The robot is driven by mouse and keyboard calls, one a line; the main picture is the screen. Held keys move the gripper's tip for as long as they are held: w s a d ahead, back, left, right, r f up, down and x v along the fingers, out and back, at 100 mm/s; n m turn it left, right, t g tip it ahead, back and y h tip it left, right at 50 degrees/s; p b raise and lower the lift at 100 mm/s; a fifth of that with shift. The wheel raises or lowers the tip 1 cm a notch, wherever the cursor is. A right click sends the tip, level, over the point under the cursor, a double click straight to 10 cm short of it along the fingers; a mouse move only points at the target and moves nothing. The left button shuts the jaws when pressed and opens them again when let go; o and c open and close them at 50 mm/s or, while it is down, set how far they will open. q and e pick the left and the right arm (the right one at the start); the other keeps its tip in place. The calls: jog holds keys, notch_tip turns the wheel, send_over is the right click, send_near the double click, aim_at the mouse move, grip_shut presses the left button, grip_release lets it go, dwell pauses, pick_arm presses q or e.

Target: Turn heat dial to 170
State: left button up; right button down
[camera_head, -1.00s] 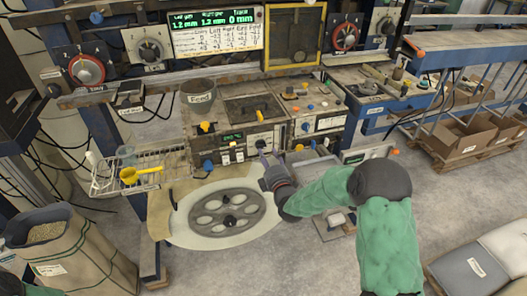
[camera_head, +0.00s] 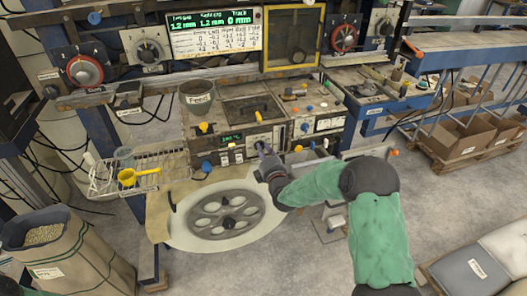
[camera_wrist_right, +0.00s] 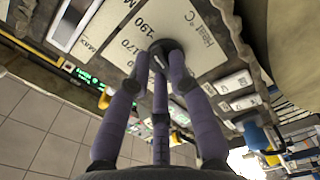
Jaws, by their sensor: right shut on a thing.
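The heat dial (camera_wrist_right: 167,48) is a dark round knob on a pale panel (camera_wrist_right: 128,30) printed "Heat °C", with "170" and "190" beside it in the right wrist view. My right gripper (camera_wrist_right: 160,72) has its purple-grey fingers shut around the dial. A small pale mark shows on the knob, but I cannot tell which number it points to. In the head view my right gripper (camera_head: 262,151) is at the front of the control unit and hides most of the dial. A green display (camera_head: 232,138) sits left of it; its digits are too small to read surely. My left gripper is out of view.
A pale round table with a grey spoked disc (camera_head: 226,215) lies below my right gripper. Yellow and blue knobs (camera_head: 207,166) and small switches crowd the panel. A wire rack with a yellow scoop (camera_head: 135,177) stands left. A grain sack (camera_head: 65,255) stands lower left.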

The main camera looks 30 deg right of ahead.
jog(key=shift+n, duration=0.3)
jog(key=shift+a+n+b, duration=0.2)
jog(key=shift+n+b, duration=1.7)
jog(key=shift+n, duration=1.7)
jog(key=c, duration=1.1)
grip_release()
jog(key=v, duration=1.2)
jog(key=shift+r, duration=0.1)
